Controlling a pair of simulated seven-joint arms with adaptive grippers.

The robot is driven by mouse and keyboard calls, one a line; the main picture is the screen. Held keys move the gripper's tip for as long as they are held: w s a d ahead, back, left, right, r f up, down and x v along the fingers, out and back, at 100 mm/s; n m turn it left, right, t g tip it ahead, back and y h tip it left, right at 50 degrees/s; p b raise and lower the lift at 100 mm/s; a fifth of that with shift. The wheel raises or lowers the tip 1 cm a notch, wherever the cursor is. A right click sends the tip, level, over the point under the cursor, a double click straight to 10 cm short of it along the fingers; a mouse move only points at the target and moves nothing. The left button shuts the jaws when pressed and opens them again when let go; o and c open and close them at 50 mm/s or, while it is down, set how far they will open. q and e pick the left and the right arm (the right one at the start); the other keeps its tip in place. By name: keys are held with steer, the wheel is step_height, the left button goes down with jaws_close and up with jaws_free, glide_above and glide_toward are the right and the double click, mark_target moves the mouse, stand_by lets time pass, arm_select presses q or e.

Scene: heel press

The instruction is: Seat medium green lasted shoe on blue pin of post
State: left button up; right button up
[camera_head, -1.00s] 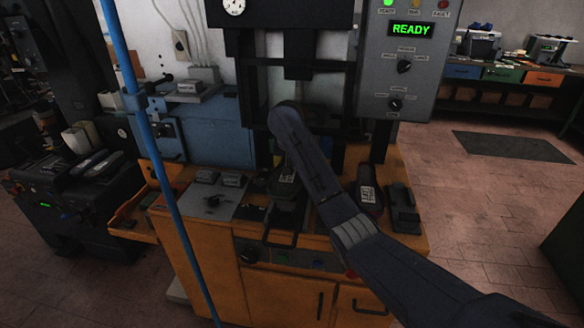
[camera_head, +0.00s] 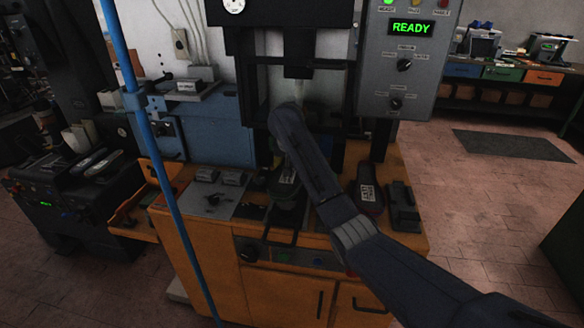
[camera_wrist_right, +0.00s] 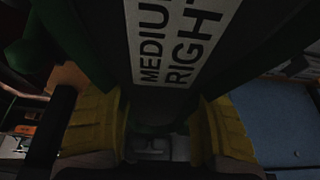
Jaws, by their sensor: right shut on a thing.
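The medium green lasted shoe (camera_wrist_right: 110,30) fills the top of the right wrist view, very dark green with a white label (camera_wrist_right: 180,45) reading "MEDIUM RIGHT". My right gripper (camera_wrist_right: 158,128) has its two yellow finger pads on either side of the shoe, shut on it. My arm hides most of the gripper there. I cannot make out the post or its blue pin. My left gripper is not in view.
The press (camera_head: 304,45) stands behind my arm, its panel (camera_head: 411,28) reading READY. A labelled dark object (camera_head: 366,192) and a black fixture (camera_head: 402,208) sit right on the orange bench. A grey plate with small parts (camera_head: 212,196) lies left. A blue pole (camera_head: 160,170) crosses the left foreground.

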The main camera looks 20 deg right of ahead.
steer(key=shift+f, duration=0.25)
steer(key=o, duration=1.5)
steer(key=shift+f, duration=0.15)
steer(key=v, duration=0.9)
steer(key=shift+a+r, duration=0.2)
steer(key=shift+r, duration=0.15)
steer(key=shift+v, duration=1.2)
steer(key=shift+d, duration=0.15)
